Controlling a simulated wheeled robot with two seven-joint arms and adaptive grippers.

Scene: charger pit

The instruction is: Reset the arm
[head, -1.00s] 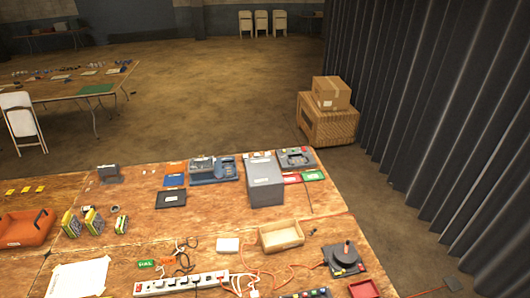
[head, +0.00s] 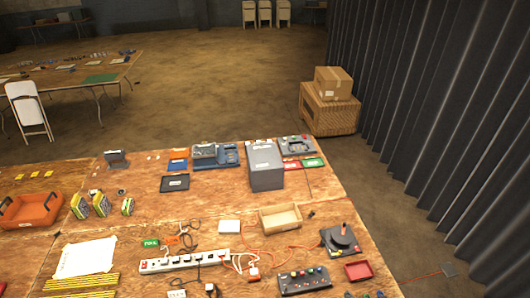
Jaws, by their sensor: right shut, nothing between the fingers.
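Only a small dark sliver of my right gripper (head: 372,294) shows at the bottom edge of the head view, right of centre. It is shut and empty, near the front of the wooden table (head: 222,209). Most of it is cut off by the frame. My left gripper is not in view.
The table holds a power strip (head: 185,261) with cables, a button panel (head: 304,281), a joystick box (head: 341,240), a red tray (head: 358,271), a wooden tray (head: 280,218), a grey box (head: 265,167) and an orange bin (head: 30,211). Cardboard boxes (head: 328,110) stand beyond on the floor.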

